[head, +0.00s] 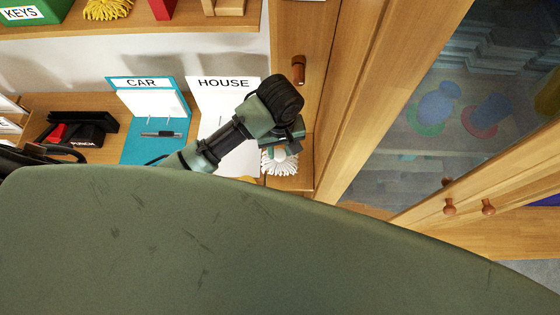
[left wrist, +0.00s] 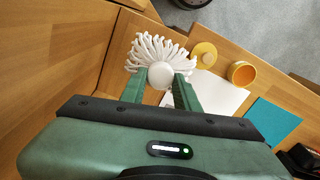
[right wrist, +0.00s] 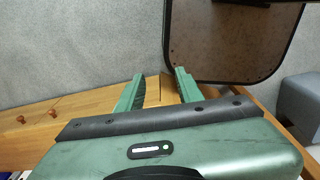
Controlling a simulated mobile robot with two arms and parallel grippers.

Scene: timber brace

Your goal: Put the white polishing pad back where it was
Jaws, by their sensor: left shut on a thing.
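The white polishing pad (head: 279,162) has a fringe of thick strands and a round white middle. In the head view it is at the right end of the wooden desk, partly under my left gripper (head: 284,146). In the left wrist view the pad (left wrist: 160,50) lies between the fingertips of my left gripper (left wrist: 158,78), which is shut on its middle. I cannot tell whether the pad touches the wood below. My right gripper (right wrist: 157,80) shows in the right wrist view with its fingers apart and nothing between them.
A HOUSE binder (head: 225,100) and a CAR binder (head: 148,105) stand left of the pad. A yellow lid (left wrist: 204,54) and an orange cup (left wrist: 242,73) are near it in the left wrist view. A wooden cabinet with a glass door (head: 470,110) stands at the right.

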